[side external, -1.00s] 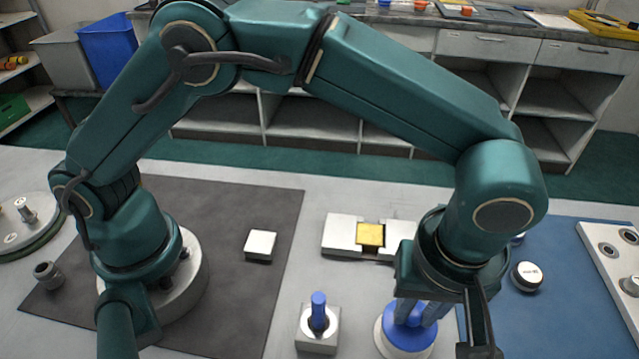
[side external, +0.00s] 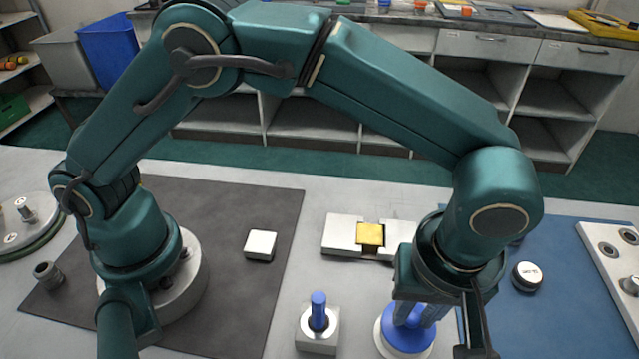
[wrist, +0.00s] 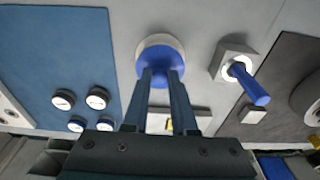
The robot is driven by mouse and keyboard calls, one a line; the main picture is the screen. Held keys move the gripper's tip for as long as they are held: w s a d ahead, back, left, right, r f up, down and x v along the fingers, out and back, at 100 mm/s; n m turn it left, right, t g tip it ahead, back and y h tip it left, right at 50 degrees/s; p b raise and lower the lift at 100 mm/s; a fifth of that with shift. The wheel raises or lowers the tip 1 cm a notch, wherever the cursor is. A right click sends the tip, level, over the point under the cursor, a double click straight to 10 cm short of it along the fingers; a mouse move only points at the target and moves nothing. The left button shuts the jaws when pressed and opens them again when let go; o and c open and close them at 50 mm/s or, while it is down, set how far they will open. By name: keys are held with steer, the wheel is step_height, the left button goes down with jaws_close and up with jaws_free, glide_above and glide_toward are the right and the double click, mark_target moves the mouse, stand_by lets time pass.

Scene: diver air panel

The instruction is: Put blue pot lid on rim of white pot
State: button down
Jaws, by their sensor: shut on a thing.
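The blue pot lid (side external: 408,342) is at the top of the white pot (side external: 379,343), low in the side external view. In the wrist view the blue lid (wrist: 158,54) lies within the outline of the white pot (wrist: 160,39), with a pale rim showing around its far side. My gripper (side external: 416,312) points down from above and is shut on the lid's upper part; its two fingers (wrist: 160,77) come together there. The fingers hide the grasped part. Whether the lid touches the rim all round, I cannot tell.
A block with an upright blue-handled piece (side external: 318,318) stands just left of the pot. A pale fixture with a yellow block (side external: 370,235) is behind it. Round gauges (side external: 527,277) lie on the blue mat (side external: 575,290) at right. A small white block (side external: 260,245) rests on the dark mat.

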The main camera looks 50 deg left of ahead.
steer(key=shift+f, duration=0.25)
stand_by(0.4)
steer(key=shift+c, duration=1.2)
jaws_free()
steer(key=shift+r, duration=0.15)
steer(key=shift+r, duration=3.65)
steer(key=shift+w, duration=0.1)
